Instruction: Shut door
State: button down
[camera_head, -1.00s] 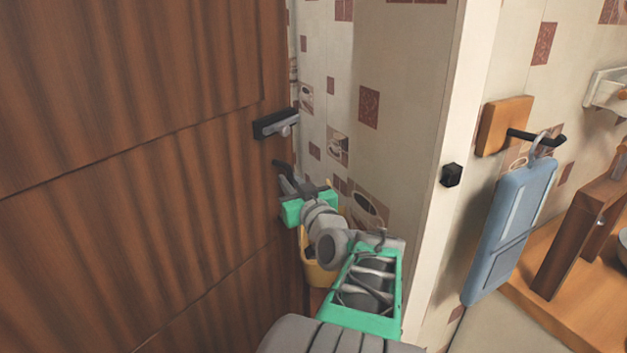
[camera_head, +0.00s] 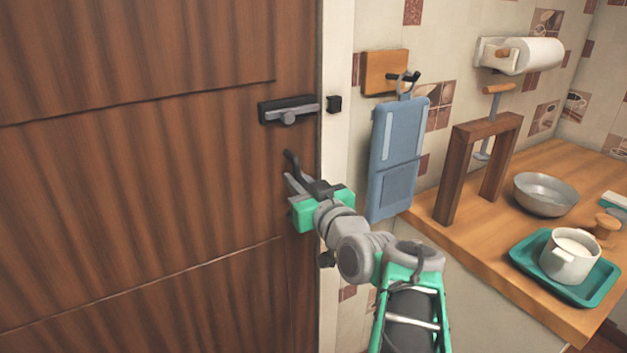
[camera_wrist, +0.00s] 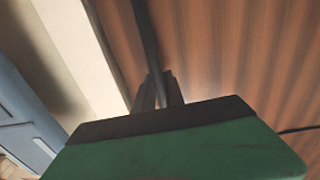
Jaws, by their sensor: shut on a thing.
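The brown wooden door (camera_head: 140,200) fills the left of the head view, its right edge beside the white frame post (camera_head: 336,200). I cannot tell whether a thin gap is left between them. My gripper (camera_head: 294,182) is at the door's right edge, shut on the dark door handle (camera_head: 290,158). In the wrist view the handle (camera_wrist: 146,35) runs down between the fingers (camera_wrist: 157,90), with the door behind. Above my gripper, a sliding bolt (camera_head: 288,113) on the door lies level with a small black catch (camera_head: 334,104) on the post. The fingertips are partly hidden.
Right of the post, a blue board (camera_head: 397,155) hangs from a hook. A wooden counter (camera_head: 475,240) holds a wooden arch (camera_head: 452,170), a metal bowl (camera_head: 545,196) and a teal tray (camera_head: 525,262) with a white pot (camera_head: 570,258).

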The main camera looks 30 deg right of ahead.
jog(key=shift+s+a+f, duration=0.15)
jog(key=shift+s+a, duration=0.05)
jog(key=shift+s, duration=0.1)
jog(key=c, duration=1.8)
grip_release()
jog(key=shift+c, duration=0.2)
jog(key=shift+o, duration=1.4)
jog(key=shift+s+r, duration=0.15)
jog(key=shift+r, duration=0.05)
jog(key=shift+o, duration=0.8)
jog(key=shift+d, duration=0.1)
